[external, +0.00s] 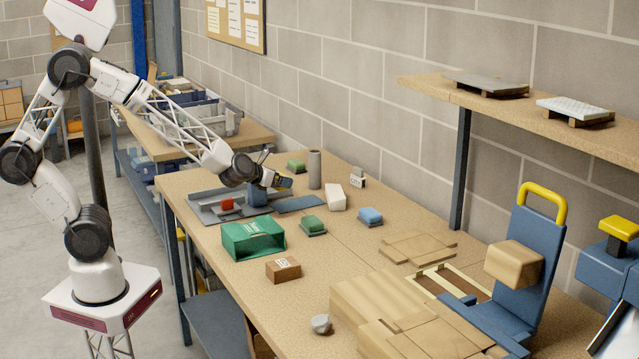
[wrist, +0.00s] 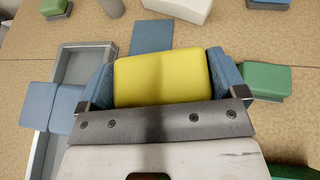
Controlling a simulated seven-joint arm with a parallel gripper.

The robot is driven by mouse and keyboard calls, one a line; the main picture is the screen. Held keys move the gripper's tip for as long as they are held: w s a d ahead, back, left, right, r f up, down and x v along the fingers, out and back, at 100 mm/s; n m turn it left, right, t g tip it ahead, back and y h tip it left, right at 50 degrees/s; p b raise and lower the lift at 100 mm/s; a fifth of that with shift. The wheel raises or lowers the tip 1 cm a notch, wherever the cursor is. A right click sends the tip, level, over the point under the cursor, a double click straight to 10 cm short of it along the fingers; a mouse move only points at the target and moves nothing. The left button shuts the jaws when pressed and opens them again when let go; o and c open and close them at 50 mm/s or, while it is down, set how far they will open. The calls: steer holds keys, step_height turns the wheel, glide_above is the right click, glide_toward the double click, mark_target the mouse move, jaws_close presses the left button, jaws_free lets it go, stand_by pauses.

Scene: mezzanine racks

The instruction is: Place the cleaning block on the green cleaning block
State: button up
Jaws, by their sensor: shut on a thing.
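My gripper (external: 270,182) is above the workbench, near the grey tray. In the wrist view its blue fingertips (wrist: 160,82) are shut on a yellow cleaning block (wrist: 160,78), one at each side. In the external view the yellow block is not clearly visible. One green cleaning block (external: 313,224) with a grey underside lies on the bench to the right of my gripper; it also shows at the right of the wrist view (wrist: 266,78). A second green block (external: 296,166) lies further back, and is at the top left of the wrist view (wrist: 54,6).
The grey tray (external: 200,207) holds a red item (external: 227,203). A green box (external: 252,238), brown box (external: 283,269), white block (external: 335,196), blue block (external: 370,216) and upright grey cylinder (external: 314,169) stand around. A flat blue mat (wrist: 152,37) lies behind the held block.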

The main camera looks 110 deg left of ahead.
steer(key=shift+w+a+r+n, duration=0.1)
steer(key=shift+w+a+n, duration=0.2)
steer(key=shift+a, duration=0.5)
steer(key=s+a+n+g+y, duration=0.1)
steer(key=s+a+n+g, duration=0.1)
steer(key=s+a, duration=0.3)
steer(key=s+a+f+n+g, duration=0.1)
steer(key=s+a, duration=0.5)
steer(key=a, duration=0.7)
steer(key=s+a+n+g+y, duration=0.1)
steer(key=s+a+n+g, duration=0.2)
steer(key=s+a, duration=0.3)
steer(key=a+g, duration=0.1)
steer(key=a, duration=0.3)
steer(key=shift+f+g+y, duration=0.2)
steer(key=shift+g+y, duration=0.1)
steer(key=shift+w, duration=0.1)
glide_above(296, 162)
steer(key=shift+a+f, duration=0.3)
steer(key=shift+f, duration=0.45)
steer(key=shift+f, duration=0.1)
steer(key=shift+f, duration=1.7)
steer(key=shift+f, duration=0.15)
